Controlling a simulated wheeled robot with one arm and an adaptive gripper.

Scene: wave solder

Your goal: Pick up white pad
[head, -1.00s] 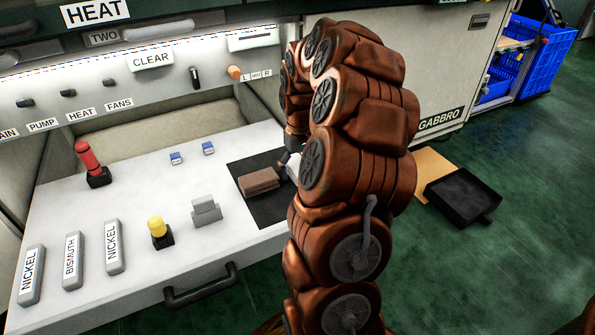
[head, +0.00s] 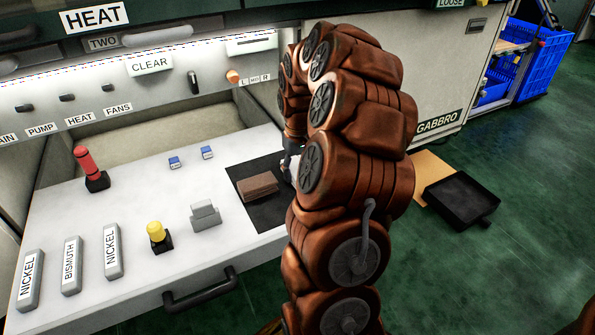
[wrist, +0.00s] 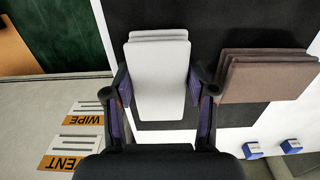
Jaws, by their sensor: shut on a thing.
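The white pad (wrist: 160,80) looks like a layered slab in the wrist view. My gripper (wrist: 160,85) is shut on it, one finger against each long side. The pad is over or on the black mat (wrist: 215,30); I cannot tell whether it is lifted. In the head view my arm hides most of the gripper and the pad.
A brown stack of pads (wrist: 267,75) lies close beside the white pad, on the mat. Grey blocks, a yellow button (head: 156,231) and a red-topped knob (head: 88,165) stand on the white shelf (head: 135,210). A black tray (head: 460,198) is on the floor at right.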

